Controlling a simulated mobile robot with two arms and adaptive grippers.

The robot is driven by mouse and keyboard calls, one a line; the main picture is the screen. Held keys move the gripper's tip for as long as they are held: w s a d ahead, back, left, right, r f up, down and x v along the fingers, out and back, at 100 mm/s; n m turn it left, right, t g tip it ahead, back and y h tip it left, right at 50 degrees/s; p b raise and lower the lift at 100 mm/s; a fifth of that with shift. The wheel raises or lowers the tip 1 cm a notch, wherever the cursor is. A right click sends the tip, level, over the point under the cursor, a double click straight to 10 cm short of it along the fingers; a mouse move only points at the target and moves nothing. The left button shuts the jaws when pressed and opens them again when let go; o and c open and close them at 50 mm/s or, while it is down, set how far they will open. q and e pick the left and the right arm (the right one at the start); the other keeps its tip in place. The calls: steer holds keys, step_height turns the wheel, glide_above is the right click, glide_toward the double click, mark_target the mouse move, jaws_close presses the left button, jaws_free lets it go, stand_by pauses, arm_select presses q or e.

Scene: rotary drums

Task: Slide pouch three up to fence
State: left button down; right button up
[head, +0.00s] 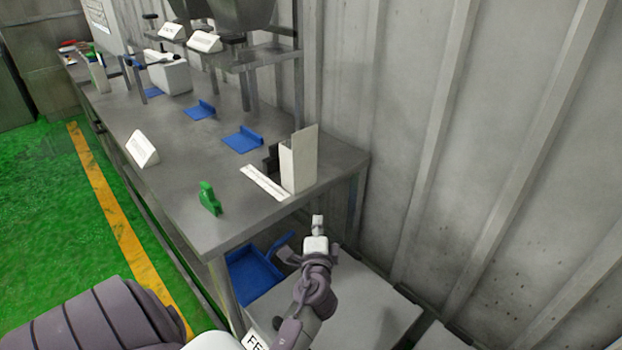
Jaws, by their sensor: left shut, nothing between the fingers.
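My left gripper (318,226) is shut and empty, just off the near right corner of the grey metal table (190,160). It touches nothing that I can see. No pouch can be made out for certain, and no number three is readable. A small green object (210,198) stands near the table's front edge, left of the gripper. A white upright block (299,160) stands near the table's right end, beside a flat white marked strip (265,182). I cannot tell which thing is the fence. My right gripper is not in view.
Two blue angled plates (243,140) and (200,110) lie along the table. A white sign (142,149) stands at the front edge. A blue tray (255,275) sits below the table's end. A corrugated wall (480,150) closes off the right side.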

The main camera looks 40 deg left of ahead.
arm_select(q)
steer(key=w+a+r+m, duration=0.1)
steer(key=w, duration=0.1)
steer(key=p, duration=0.2)
glide_toward(310, 175)
steer(key=shift+t+y, duration=0.3)
steer(key=x, duration=0.5)
steer(key=shift+w+d+f, duration=0.25)
steer(key=shift+w+f, duration=0.05)
steer(key=shift+a, duration=0.65)
steer(key=shift+w+f, duration=0.1)
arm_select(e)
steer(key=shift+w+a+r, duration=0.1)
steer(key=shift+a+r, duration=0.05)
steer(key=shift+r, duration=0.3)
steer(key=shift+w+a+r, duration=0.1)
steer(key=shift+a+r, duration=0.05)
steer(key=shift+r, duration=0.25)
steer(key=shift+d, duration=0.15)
